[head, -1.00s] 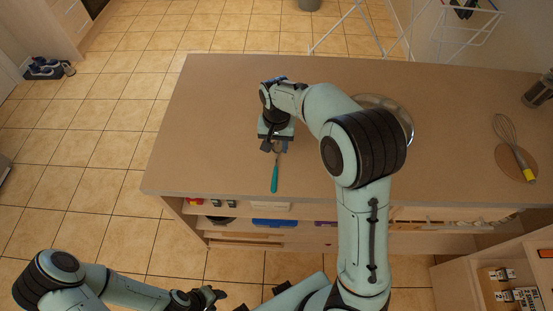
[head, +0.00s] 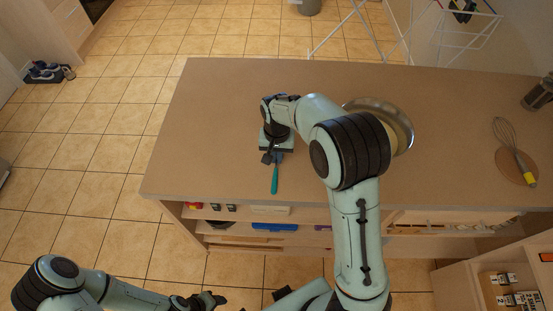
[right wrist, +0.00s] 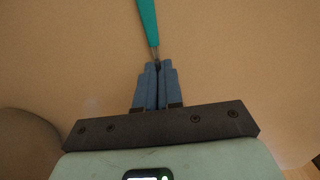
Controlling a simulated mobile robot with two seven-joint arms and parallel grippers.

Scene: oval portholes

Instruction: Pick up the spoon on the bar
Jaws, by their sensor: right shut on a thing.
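The spoon with a teal handle (head: 275,181) is on the bar (head: 215,130), close to its near edge, handle pointing toward me. It also shows in the right wrist view, where the handle (right wrist: 148,22) runs up from the fingertips. My right gripper (head: 273,158) is shut on the spoon at its thin metal neck, seen between the blue fingers (right wrist: 157,66) in the wrist view. The spoon's bowl is hidden by the gripper. My left gripper (head: 211,299) is low in the head view, away from the bar; its jaw opening is not clear.
A round metal dish (head: 400,122) stands on the bar behind my right arm. A whisk (head: 511,142) lies on a round brown board (head: 511,168) at the right, with a dark jar (head: 538,95) beyond. Shelves below the bar hold small items. The bar's left part is clear.

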